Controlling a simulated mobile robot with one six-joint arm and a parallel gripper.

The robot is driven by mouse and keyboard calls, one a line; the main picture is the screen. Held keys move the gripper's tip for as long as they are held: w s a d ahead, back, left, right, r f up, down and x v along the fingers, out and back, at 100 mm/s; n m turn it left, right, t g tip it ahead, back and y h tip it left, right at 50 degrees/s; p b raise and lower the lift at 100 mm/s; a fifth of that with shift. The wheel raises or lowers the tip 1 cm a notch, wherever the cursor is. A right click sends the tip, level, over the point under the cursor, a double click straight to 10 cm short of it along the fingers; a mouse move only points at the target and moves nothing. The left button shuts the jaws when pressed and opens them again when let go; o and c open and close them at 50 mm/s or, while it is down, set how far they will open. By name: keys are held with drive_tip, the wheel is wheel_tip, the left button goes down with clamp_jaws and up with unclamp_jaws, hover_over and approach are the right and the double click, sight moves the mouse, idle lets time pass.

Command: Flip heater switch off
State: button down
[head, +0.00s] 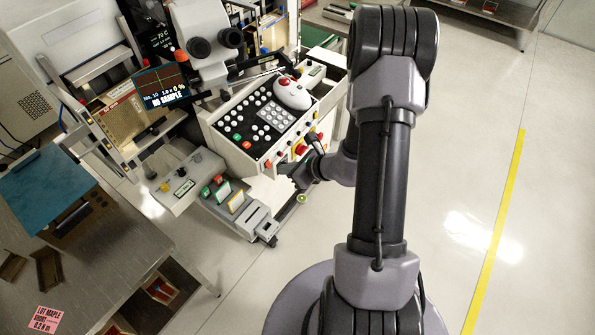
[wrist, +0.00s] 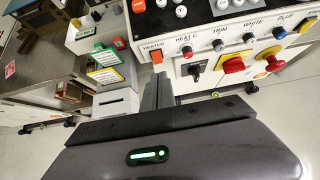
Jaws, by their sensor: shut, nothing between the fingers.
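The heater switch (wrist: 156,56) is an orange-red rocker under the HEATER label, at the left end of the white front panel in the wrist view. In the head view it appears as a small orange spot (head: 268,164) low on the console's front. My gripper (wrist: 157,76) is shut and empty, its fingertips just below the switch in the wrist picture. I cannot tell whether they touch it. In the head view my gripper (head: 283,171) is beside the console's front, partly hidden by my arm. The rocker's tilt is too small to read.
Right of the switch on the panel (wrist: 210,58) are small knobs, a black selector (wrist: 195,69) and a red knob on yellow (wrist: 233,65). Green and yellow card holders (wrist: 104,65) stand to the left. Open floor (head: 470,180) lies to the right in the head view.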

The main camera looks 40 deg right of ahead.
sight(267, 164)
drive_tip(key=shift+w+a+f+b, duration=0.1)
drive_tip(key=shift+w+a+f, duration=0.15)
drive_tip(key=shift+w, duration=0.25)
drive_tip(key=shift+w+a+f+b, duration=0.15)
drive_tip(key=shift+w+f, duration=0.1)
drive_tip(key=shift+w, duration=0.3)
drive_tip(key=shift+w+a+f+b, duration=0.15)
drive_tip(key=shift+w+f, duration=0.1)
drive_tip(key=shift+w, duration=0.25)
drive_tip(key=shift+f+t+b, duration=0.15)
drive_tip(key=shift+t+b, duration=0.25)
drive_tip(key=shift+b, duration=0.6)
drive_tip(key=shift+w, duration=0.1)
drive_tip(key=shift+w+r+p, duration=0.1)
drive_tip(key=shift+r+p, duration=0.5)
drive_tip(key=shift+r, duration=0.25)
drive_tip(key=shift+f, duration=0.1)
